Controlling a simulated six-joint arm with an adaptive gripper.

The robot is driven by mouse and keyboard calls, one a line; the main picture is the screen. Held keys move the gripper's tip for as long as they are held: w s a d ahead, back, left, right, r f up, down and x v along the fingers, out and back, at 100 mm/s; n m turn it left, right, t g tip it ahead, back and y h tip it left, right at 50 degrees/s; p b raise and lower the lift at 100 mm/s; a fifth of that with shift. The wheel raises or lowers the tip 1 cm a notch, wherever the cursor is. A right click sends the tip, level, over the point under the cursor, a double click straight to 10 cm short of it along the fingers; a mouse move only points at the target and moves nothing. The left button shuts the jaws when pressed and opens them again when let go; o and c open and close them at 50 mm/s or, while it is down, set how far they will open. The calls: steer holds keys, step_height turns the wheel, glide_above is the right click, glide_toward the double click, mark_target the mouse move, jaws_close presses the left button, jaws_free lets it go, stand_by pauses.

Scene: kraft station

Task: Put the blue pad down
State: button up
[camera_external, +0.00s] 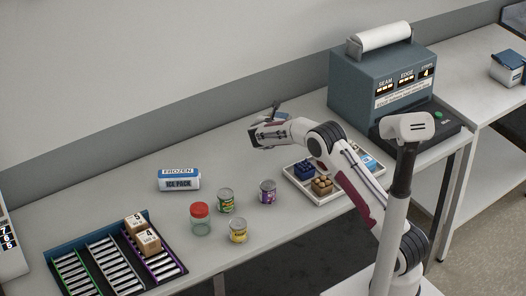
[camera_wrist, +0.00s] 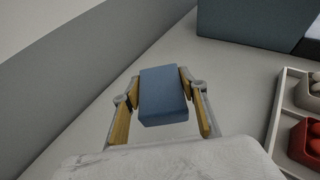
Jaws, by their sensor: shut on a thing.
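The blue pad (camera_wrist: 164,98) is a plain block held between the two yellow-lined fingers of my gripper (camera_wrist: 160,78) in the wrist view. My gripper (camera_external: 274,112) is shut on it. In the outside view the gripper is over the back part of the bench, left of the large blue-grey machine, and a small part of the pad (camera_external: 283,116) seems to show there. The wrist view shows bare grey bench around the pad. I cannot tell how high above the bench it is.
A white tray (camera_external: 289,174) with small bins is in front of the gripper. The blue-grey machine (camera_external: 352,82) stands at right. An ice pack (camera_external: 179,180), several cans, a red-lidded jar (camera_external: 200,219) and a roller rack (camera_external: 97,262) stand left. Bench between ice pack and gripper is clear.

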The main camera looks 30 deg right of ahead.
steer(key=s+d+r+m+g+h, duration=0.1)
steer(key=d+g, duration=0.1)
steer(key=d, duration=0.2)
steer(key=s+d+r+m+g+h, duration=0.1)
steer(key=d+m, duration=0.1)
steer(key=d, duration=0.2)
steer(key=shift+s+d+r+m+g, duration=0.3)
steer(key=shift+s+d+g, duration=0.05)
steer(key=shift+g, duration=0.05)
steer(key=shift+f, duration=3.15)
steer(key=shift+f, duration=1.9)
steer(key=shift+f, duration=0.15)
